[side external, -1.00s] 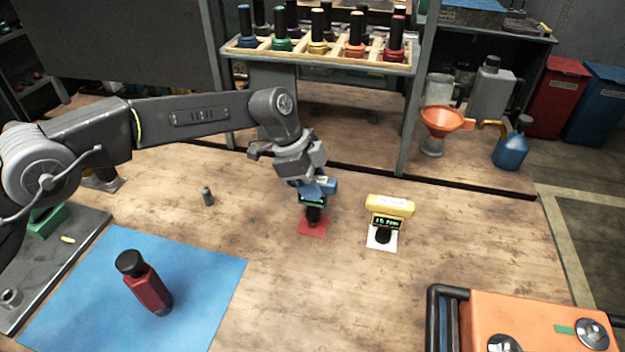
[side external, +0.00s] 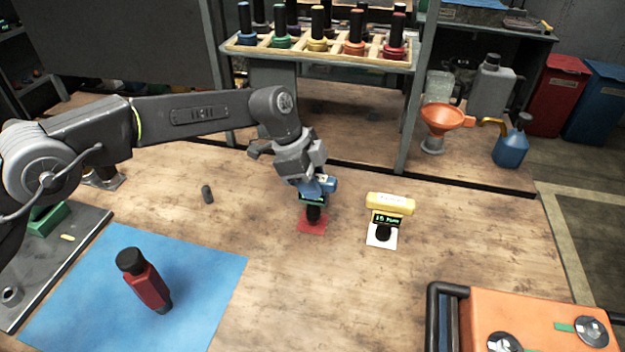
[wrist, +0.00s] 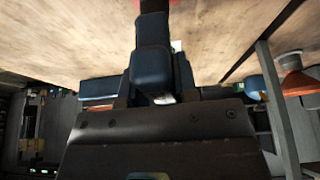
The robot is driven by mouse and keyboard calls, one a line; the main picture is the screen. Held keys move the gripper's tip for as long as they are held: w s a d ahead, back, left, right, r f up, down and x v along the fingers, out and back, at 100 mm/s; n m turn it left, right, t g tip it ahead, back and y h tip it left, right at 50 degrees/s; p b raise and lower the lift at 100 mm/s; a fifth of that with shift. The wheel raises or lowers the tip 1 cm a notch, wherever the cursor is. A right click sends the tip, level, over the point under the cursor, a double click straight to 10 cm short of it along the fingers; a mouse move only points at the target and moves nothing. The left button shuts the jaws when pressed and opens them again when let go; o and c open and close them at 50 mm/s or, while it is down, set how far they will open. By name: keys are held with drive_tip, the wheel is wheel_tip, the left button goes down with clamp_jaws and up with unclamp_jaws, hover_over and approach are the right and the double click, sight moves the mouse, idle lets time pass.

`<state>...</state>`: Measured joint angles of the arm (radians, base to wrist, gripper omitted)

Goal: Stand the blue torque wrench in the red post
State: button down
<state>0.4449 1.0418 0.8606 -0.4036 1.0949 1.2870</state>
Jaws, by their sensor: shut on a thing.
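The blue torque wrench (side external: 328,184) is upright in my gripper (side external: 312,181), just above the middle of the wooden table. Its dark lower end meets the black post on the red square base (side external: 312,225); whether it is seated cannot be made out. My gripper is shut on the wrench's blue upper part. In the wrist view the blue body (wrist: 151,68) sits between the fingers, its dark end pointing to the top of the picture.
A red and black tool (side external: 148,284) stands on a blue mat (side external: 205,285) at lower left. A small grey cylinder (side external: 207,194) stands left of my gripper. An orange case (side external: 535,320) is front right.

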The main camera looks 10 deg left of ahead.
drive_tip(key=shift+f, duration=0.2)
drive_tip(key=shift+f, duration=0.85)
drive_tip(key=c, duration=0.8)
unclamp_jaws()
drive_tip(key=shift+f, duration=0.1)
drive_tip(key=v, duration=1.4)
